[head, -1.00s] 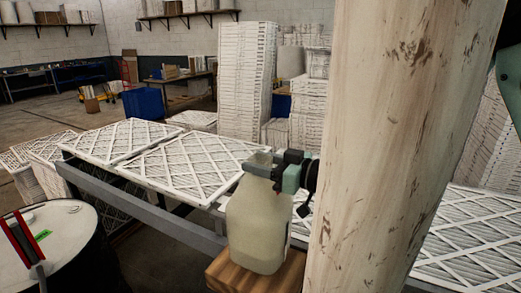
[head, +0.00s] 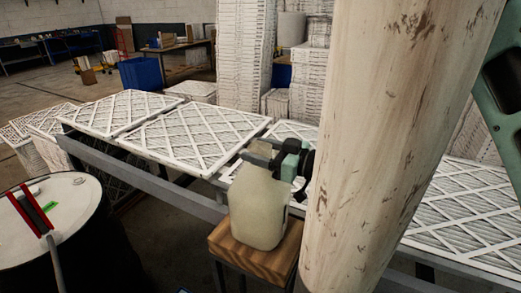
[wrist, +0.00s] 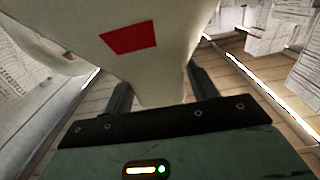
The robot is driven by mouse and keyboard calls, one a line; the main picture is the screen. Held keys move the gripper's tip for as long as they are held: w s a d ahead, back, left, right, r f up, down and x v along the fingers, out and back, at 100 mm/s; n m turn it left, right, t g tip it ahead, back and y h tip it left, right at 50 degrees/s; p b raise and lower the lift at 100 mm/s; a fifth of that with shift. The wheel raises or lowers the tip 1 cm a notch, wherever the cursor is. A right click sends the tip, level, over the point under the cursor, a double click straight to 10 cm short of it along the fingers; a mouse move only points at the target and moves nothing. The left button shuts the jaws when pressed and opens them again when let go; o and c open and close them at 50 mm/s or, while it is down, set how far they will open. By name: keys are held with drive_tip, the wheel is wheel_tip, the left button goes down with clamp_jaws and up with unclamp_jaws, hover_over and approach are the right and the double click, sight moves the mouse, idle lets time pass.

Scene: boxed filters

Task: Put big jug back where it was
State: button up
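The big jug (head: 258,210) is pale cream and upright in the head view, over the wooden top of a small stool (head: 228,247). I cannot tell whether its base touches the wood. My gripper (head: 262,155) reaches in from the right, with its fingers at the jug's neck. In the wrist view, the jug (wrist: 160,75) has a red patch and its narrow part sits between the two fingers (wrist: 162,92), which appear closed on it. A thick, pale, scuffed post-like shape hides the arm behind the gripper.
A long rack of white pleated filters (head: 195,135) runs behind the stool. A dark drum (head: 50,230) with a white top and a red-handled tool (head: 35,215) stands at left. Tall filter stacks (head: 245,60) and a blue bin (head: 146,73) are farther back.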

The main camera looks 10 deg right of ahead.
drive_tip(key=shift+o, duration=0.2)
drive_tip(key=shift+r, duration=0.15)
drive_tip(key=b+v, duration=0.6)
drive_tip(key=v, duration=0.6)
